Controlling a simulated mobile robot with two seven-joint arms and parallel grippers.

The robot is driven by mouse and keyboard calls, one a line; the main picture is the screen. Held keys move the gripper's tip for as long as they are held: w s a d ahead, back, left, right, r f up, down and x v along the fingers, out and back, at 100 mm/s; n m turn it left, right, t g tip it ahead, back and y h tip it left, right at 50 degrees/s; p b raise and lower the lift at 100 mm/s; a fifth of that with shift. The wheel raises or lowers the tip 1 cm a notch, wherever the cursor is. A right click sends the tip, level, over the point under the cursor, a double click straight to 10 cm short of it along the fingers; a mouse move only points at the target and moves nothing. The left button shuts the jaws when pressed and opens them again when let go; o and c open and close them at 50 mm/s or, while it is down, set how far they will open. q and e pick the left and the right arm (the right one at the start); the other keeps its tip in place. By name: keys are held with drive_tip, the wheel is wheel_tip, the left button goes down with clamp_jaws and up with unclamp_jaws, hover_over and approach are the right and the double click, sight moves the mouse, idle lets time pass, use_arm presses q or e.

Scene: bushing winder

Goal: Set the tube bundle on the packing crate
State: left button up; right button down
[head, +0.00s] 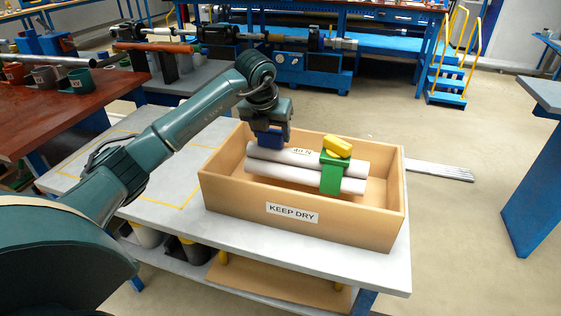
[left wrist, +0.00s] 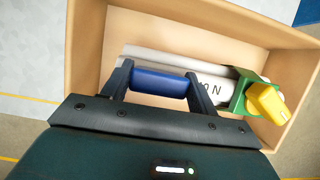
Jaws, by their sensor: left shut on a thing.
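The tube bundle (head: 290,160) is made of light grey-white tubes with a printed marking. A green band with a yellow piece on top wraps its right part. The bundle lies lengthwise inside the open tan packing crate (head: 235,190), which is labelled KEEP DRY. My left gripper (head: 271,138) is over the bundle's left end, shut on a blue grip piece of the bundle. In the left wrist view the blue piece (left wrist: 158,83) sits between both fingers, with the tubes behind it. I cannot tell whether the bundle touches the crate floor. My right gripper is not in view.
The crate stands on a grey table (head: 150,185) with yellow floor-style markings to its left. Its walls surround the bundle. A red-brown bench (head: 60,110) with cups and bars is at the left. A blue machine (head: 300,65) stands behind.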

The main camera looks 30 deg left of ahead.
sight(271, 146)
use_arm(q)
drive_tip(key=shift+w+f, duration=0.1)
drive_tip(key=shift+f, duration=2.55)
drive_tip(key=o, duration=1.6)
drive_tip(key=shift+f, duration=0.1)
drive_tip(key=v, duration=1.2)
